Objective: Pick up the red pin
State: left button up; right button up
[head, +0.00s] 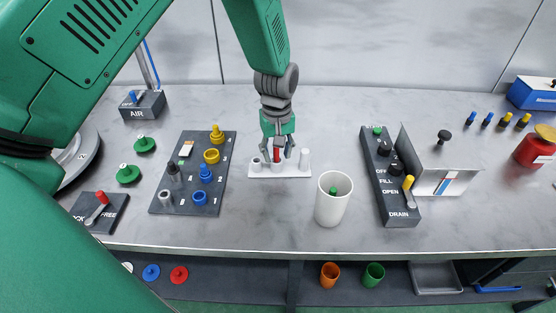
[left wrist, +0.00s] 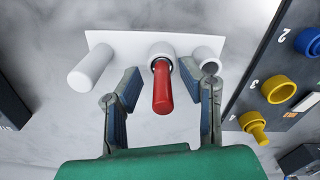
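The red pin (head: 277,154) stands in the middle holder of a white three-post stand (head: 294,170) on the bench. My left gripper (head: 276,157) is above the stand, fingers pointing down, one on each side of the pin. In the left wrist view the red pin (left wrist: 162,88) rises from the middle white cup, between the two fingers (left wrist: 164,100). Clear gaps show between the pin and both fingers, so the gripper is open. One outer post of the stand looks solid and the other is a hollow cup. My right gripper is not in view.
A dark panel with blue, yellow and grey parts (head: 190,205) lies left of the stand. A white cup (head: 332,205) holding a green-topped item stands at its front right. A control panel (head: 390,170) with levers is farther right. Bare bench lies behind the stand.

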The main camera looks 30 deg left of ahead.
pick_arm(q)
grip_shut()
jog(key=shift+a, duration=0.15)
